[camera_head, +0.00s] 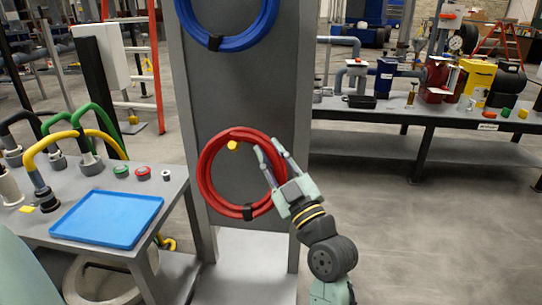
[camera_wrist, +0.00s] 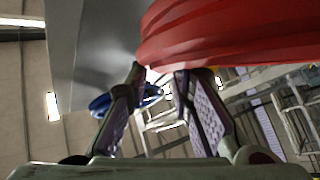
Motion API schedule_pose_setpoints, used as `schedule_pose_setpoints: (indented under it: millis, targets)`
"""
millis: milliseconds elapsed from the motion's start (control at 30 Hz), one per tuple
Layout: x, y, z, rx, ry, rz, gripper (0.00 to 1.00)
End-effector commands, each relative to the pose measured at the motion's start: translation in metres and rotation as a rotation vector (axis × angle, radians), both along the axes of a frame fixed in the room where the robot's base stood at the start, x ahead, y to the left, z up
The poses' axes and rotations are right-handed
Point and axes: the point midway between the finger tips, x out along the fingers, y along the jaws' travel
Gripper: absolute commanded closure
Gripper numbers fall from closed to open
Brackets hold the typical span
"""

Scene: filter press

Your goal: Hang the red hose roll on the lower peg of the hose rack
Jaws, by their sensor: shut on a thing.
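The red hose roll (camera_head: 203,176) is upright against the grey panel of the hose rack (camera_head: 237,95), with a dark tie at its bottom. The yellow-tipped lower peg (camera_head: 233,145) shows inside the ring, just under its top; I cannot tell whether the peg bears the roll. My gripper (camera_head: 267,146) is shut on the roll's right side, its fingers pointing up and left. In the wrist view, the red hose (camera_wrist: 235,35) fills the upper right, close to the fingertips of my gripper (camera_wrist: 158,75). The exact contact is hidden.
A blue hose roll (camera_head: 232,42) hangs higher on the rack. At left, a grey table (camera_head: 185,185) holds a blue tray (camera_head: 107,217), bent pipes and small caps. A long workbench (camera_head: 420,117) with pumps and boxes stands behind at right. The floor at right is clear.

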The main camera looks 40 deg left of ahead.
Motion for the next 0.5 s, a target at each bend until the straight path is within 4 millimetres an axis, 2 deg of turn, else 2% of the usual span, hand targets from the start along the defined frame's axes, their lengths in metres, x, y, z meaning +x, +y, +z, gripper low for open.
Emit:
schedule_pose_setpoints:
  millis: [367,500]
  targets:
    - [0.017,0.010,0.003,0.008,-0.002,0.001,1.00]
    - [0.022,0.013,-0.004,0.008,-0.005,0.001,1.00]
